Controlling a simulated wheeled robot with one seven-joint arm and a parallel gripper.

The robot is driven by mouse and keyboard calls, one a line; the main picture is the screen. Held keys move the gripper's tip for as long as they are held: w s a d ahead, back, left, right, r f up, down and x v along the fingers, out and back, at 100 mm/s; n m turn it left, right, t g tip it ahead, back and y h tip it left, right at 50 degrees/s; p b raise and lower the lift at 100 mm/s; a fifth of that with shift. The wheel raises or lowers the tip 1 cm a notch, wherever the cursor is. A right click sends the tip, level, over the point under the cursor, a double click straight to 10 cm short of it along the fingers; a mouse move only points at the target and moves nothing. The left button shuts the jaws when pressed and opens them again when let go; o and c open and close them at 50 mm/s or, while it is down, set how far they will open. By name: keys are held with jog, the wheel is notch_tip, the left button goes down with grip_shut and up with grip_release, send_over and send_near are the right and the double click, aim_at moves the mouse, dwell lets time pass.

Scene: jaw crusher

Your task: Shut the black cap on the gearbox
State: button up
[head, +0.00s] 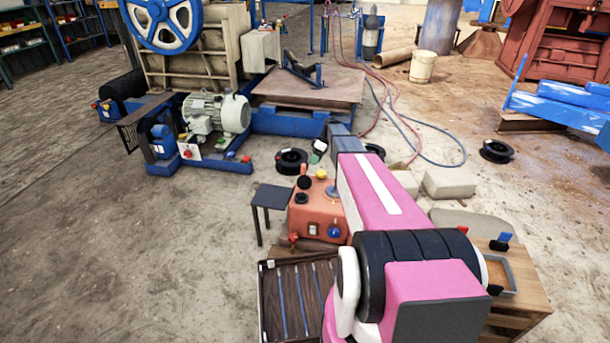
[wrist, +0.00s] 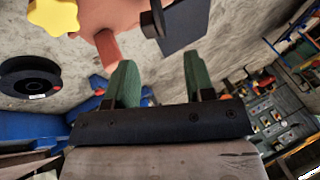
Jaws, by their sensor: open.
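The gearbox is an orange-red housing (head: 315,212) in the middle of the head view, partly covered by my arm on its right. A round black cap (head: 304,182) shows at its top left; whether it is raised cannot be told clearly. In the wrist view the gearbox (wrist: 112,14) is cut off by the top edge, and a black disc-like part, probably the cap (wrist: 153,22), shows nearly edge-on at its right. My gripper (wrist: 158,65) is open, with two green fingers apart and nothing between them. The fingertips are short of the cap.
A yellow star-shaped knob (wrist: 53,15) sits by the gearbox. A small dark side table (head: 272,197) stands left of the gearbox, and a slatted tray (head: 262,300) lies in front. Black rings (head: 291,161) lie on the floor behind. A motor (head: 215,115) stands farther left.

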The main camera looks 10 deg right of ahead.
aim_at(305, 182)
jog(key=shift+n, duration=0.4)
jog(key=x, duration=0.3)
jog(key=w+x, duration=0.1)
jog(key=x, duration=0.6)
jog(key=shift+w+a+f, duration=0.1)
jog(key=shift+w+f, duration=0.2)
jog(key=shift+w, duration=0.1)
grip_shut()
